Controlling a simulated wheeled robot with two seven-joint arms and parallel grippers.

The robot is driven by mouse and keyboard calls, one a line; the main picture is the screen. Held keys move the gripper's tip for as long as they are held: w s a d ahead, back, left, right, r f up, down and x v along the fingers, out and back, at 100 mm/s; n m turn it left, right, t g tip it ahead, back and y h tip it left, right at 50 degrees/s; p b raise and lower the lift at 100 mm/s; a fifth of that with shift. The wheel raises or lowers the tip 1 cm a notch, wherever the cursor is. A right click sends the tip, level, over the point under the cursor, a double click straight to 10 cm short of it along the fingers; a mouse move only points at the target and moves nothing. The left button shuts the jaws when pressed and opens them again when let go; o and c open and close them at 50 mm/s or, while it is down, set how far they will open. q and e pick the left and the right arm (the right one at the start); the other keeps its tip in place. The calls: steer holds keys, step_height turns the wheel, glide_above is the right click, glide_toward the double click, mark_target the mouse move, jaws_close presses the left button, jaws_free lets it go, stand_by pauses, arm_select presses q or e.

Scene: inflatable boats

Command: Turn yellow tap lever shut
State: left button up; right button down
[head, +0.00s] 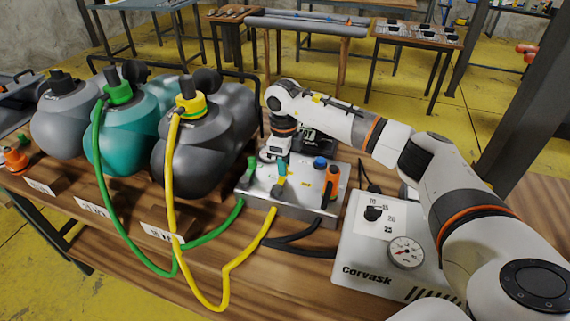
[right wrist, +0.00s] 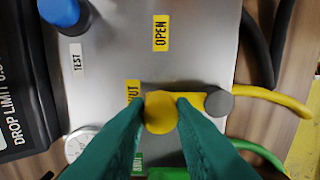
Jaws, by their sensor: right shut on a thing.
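My right gripper (right wrist: 161,112) has its two teal fingers closed around the round yellow end of the tap lever (right wrist: 195,99). The lever runs right from the fingertips to a grey round cap on the metal tap box (right wrist: 205,55). A yellow OPEN label (right wrist: 160,32) lies above the lever; a partly hidden yellow label (right wrist: 133,92) ending in "UT" is beside the fingertips. In the head view my right gripper (head: 281,168) reaches down onto the tap box (head: 290,206). My left gripper is not in view.
A yellow hose (head: 240,257) and a green hose (head: 205,229) link the box to the dark grey bag (head: 190,145) and the teal bag (head: 125,150). A blue knob (right wrist: 62,12) stands on the box. A white gauge unit (head: 385,245) stands to the right.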

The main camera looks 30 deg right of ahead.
steer(key=shift+r, duration=0.1)
steer(key=c, duration=1.2)
jaws_free()
steer(key=shift+c, duration=0.2)
step_height(320, 180, up, 12)
steer(key=b, duration=0.1)
steer(key=shift+b, duration=0.3)
